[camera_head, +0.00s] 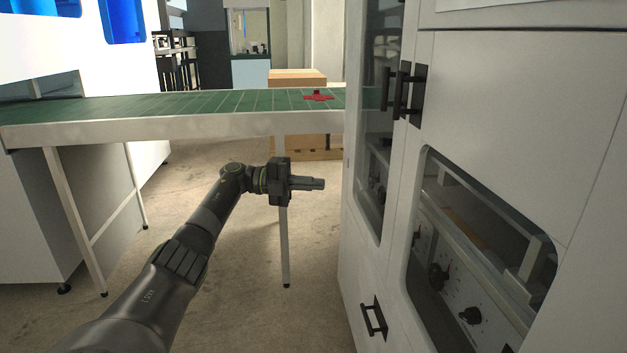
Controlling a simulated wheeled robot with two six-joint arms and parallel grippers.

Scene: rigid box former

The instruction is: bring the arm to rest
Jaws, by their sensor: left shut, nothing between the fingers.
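My left arm reaches in from the bottom left, and its left gripper (316,184) points to the right. The gripper is shut with nothing in it. It hangs in the air in front of the conveyor's leg and to the left of the white machine cabinet (366,215), with a gap between them. My right gripper is not in view.
A green conveyor (200,103) on a white frame crosses behind the gripper, with a red part (319,97) on it. The white cabinet with black handles (374,317) fills the right side. Brown boxes (298,76) stand behind. Bare floor (240,300) lies below.

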